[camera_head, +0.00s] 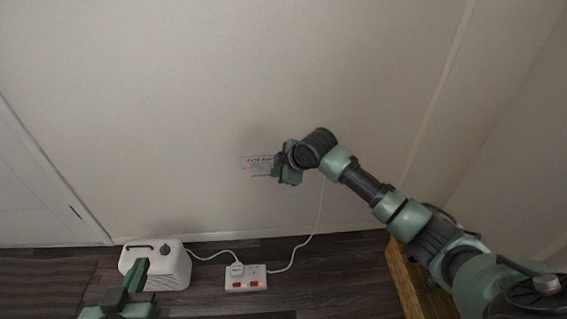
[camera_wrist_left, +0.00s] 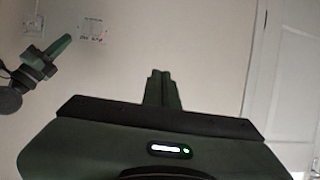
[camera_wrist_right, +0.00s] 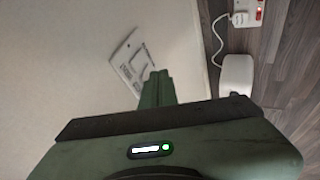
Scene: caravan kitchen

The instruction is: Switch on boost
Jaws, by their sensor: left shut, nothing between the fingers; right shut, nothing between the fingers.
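A wall plate with a small red light (camera_head: 256,165) is on the pale wall in the head view, its right side covered by my right gripper. Its lettering is too small to read surely. In the left wrist view a plate with a red light (camera_wrist_left: 93,29) shows on the wall. In the right wrist view a wall plate (camera_wrist_right: 128,60) lies just beyond the fingertips. My right gripper (camera_head: 279,165) is shut and empty, close at the plate's right side; I cannot tell whether it touches. My left gripper (camera_head: 139,272) is shut and empty, low at the left, away from the plate.
A second wall plate (camera_wrist_left: 33,27) shows in the left wrist view. A white power strip (camera_head: 245,285) with red lights and a white box (camera_head: 172,262) stand on the dark floor, joined by white cable. A wooden piece (camera_head: 408,283) stands at the lower right. A door (camera_head: 45,190) is left.

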